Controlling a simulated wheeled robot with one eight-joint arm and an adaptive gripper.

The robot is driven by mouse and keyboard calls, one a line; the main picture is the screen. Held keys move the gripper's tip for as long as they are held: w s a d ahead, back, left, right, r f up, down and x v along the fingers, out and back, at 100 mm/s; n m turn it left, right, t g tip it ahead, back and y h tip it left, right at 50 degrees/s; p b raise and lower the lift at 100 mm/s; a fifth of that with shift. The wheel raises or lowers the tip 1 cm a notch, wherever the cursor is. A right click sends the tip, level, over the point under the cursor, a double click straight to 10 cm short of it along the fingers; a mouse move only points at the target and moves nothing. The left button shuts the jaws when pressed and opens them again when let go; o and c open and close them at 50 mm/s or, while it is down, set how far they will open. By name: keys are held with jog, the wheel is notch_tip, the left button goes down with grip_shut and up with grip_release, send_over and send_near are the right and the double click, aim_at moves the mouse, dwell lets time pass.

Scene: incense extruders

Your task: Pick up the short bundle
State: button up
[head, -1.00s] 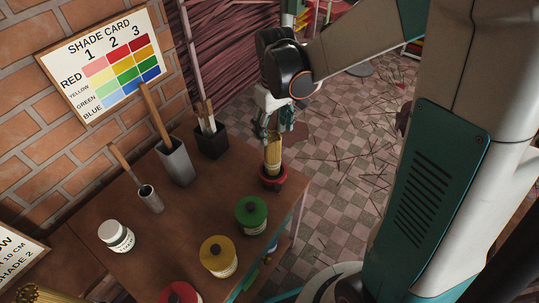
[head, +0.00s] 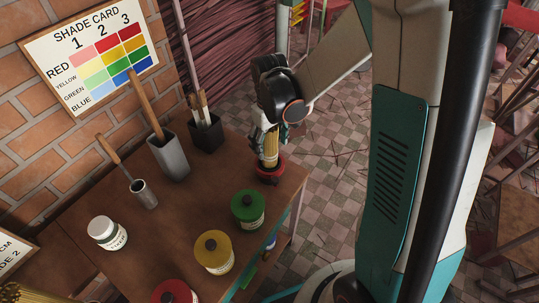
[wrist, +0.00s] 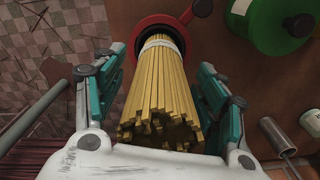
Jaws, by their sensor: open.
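A bundle of yellow sticks (head: 270,146) stands in a small red holder (head: 270,174) near the table's right corner. In the wrist view the bundle (wrist: 165,95) has a pale band near its lower end, and the red holder (wrist: 137,30) lies beneath it. My gripper (wrist: 160,90) is open, with one teal finger on each side of the bundle. A gap shows between the bundle and the fingers. In the head view my gripper (head: 268,135) covers the top of the bundle. Another bundle (head: 20,294) shows only partly at the bottom left corner.
Green (head: 247,207), yellow (head: 214,252) and red (head: 175,293) lidded pots stand along the table's near side. A white jar (head: 107,233), a metal cup with a tool (head: 143,194), a grey holder (head: 170,158) and a black holder (head: 207,134) stand on the table (head: 180,215).

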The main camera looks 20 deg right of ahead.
grip_shut()
jog(key=shift+r, duration=0.1)
notch_tip(320, 180, up, 31)
jog(key=p, duration=1.4)
jog(key=shift+p, duration=0.3)
jog(key=shift+s, duration=0.1)
